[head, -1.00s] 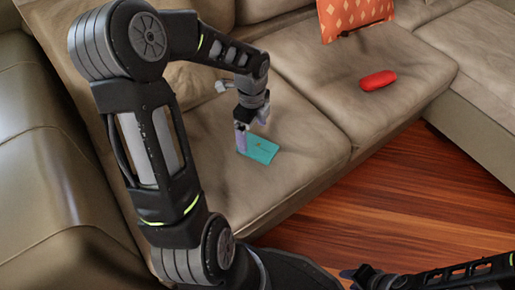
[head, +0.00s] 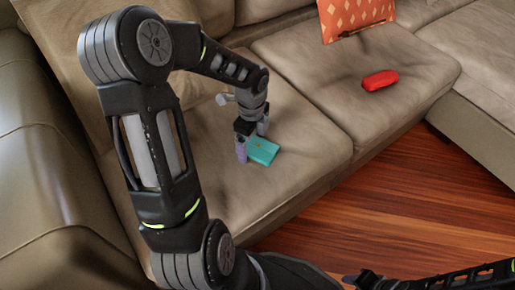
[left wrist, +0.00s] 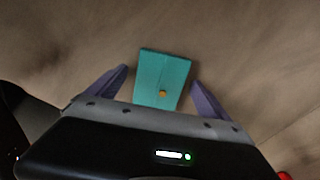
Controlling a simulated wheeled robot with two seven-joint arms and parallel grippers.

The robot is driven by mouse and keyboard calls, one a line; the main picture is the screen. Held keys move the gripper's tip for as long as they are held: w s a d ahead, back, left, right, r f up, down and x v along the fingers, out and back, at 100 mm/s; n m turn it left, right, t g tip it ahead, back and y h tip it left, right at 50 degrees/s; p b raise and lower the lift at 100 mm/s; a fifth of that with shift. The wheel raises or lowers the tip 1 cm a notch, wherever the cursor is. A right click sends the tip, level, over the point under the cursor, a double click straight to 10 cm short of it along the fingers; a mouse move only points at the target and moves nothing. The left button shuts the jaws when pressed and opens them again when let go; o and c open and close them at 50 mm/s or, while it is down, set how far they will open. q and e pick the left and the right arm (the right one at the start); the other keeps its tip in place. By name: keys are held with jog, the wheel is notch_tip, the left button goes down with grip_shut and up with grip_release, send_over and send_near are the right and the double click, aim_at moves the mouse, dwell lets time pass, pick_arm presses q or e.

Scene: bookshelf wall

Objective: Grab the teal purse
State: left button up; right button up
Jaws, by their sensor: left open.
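The teal purse (head: 264,151) lies on the seat of the beige sofa, and its left part is hidden behind my gripper in the head view. In the left wrist view the purse (left wrist: 163,75) shows a small gold clasp and sits between the two purple fingers. My left gripper (head: 252,149) is open, right at the purse. In the left wrist view its fingers (left wrist: 160,78) are apart, with a gap on each side of the purse. My right gripper (head: 362,278) is low at the bottom edge, partly cut off, and its jaws cannot be made out.
A red rounded object (head: 380,80) lies on the right seat cushion. An orange patterned thing (head: 355,15) leans at the back. The sofa's left armrest (head: 50,180) is beside my left arm. The wooden floor (head: 400,200) in front is clear.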

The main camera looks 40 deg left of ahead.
aim_at(253, 145)
pick_arm(q)
jog(key=c, duration=1.5)
jog(key=shift+c, duration=0.2)
notch_tip(253, 145, up, 10)
jog(key=p, duration=0.4)
